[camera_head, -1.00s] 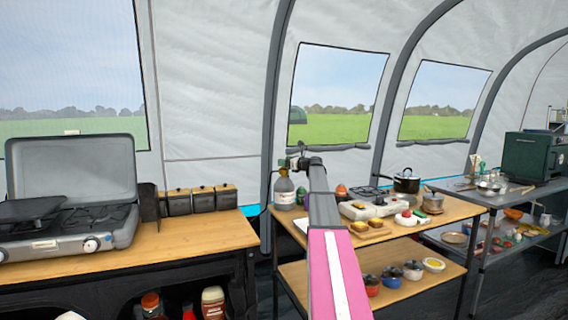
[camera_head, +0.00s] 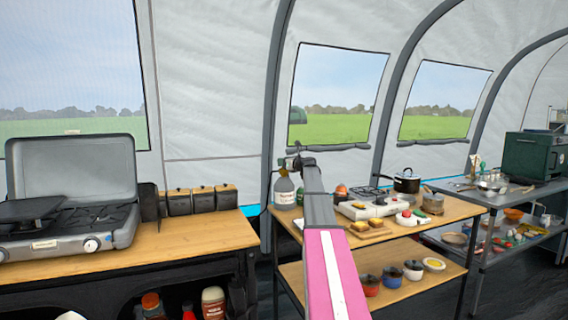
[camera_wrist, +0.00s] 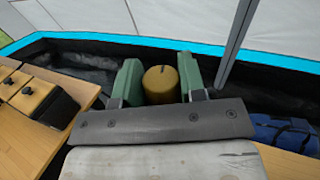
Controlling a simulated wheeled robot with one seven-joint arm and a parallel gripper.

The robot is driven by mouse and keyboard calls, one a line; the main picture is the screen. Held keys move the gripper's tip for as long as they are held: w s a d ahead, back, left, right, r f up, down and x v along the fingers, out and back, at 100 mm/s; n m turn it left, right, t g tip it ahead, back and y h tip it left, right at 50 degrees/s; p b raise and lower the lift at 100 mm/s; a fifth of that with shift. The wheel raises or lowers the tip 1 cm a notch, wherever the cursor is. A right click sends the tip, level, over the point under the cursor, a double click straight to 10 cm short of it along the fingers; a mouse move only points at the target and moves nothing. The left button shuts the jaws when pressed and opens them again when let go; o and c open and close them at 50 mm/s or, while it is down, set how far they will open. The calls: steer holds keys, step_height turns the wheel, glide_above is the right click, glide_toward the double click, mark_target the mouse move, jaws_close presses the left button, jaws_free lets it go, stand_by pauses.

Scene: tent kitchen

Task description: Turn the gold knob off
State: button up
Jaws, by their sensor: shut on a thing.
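The gold knob (camera_wrist: 162,86) is a round, brass-coloured cylinder with a small dark mark on its top. It shows in the middle of the wrist view. My gripper (camera_wrist: 161,76) is shut on it, with one green finger pad on each side. In the head view my gripper (camera_head: 294,162) is at the far end of my arm, just above a grey bottle with a white label (camera_head: 284,190).
A wooden table (camera_head: 450,213) holds a small white stove (camera_head: 366,208), a black pot (camera_head: 406,181) and food. At left, a counter (camera_head: 170,238) carries a grey camping stove (camera_head: 70,200) and dark canisters (camera_head: 203,198). The tent wall is close behind the bottle.

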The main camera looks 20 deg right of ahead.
steer(key=shift+m+t+h, duration=0.6)
steer(key=shift+m+h, duration=0.6)
steer(key=shift+h, duration=0.6)
steer(key=o, duration=0.9)
steer(key=v, duration=1)
steer(key=shift+s+d, duration=0.1)
steer(key=shift+s, duration=0.3)
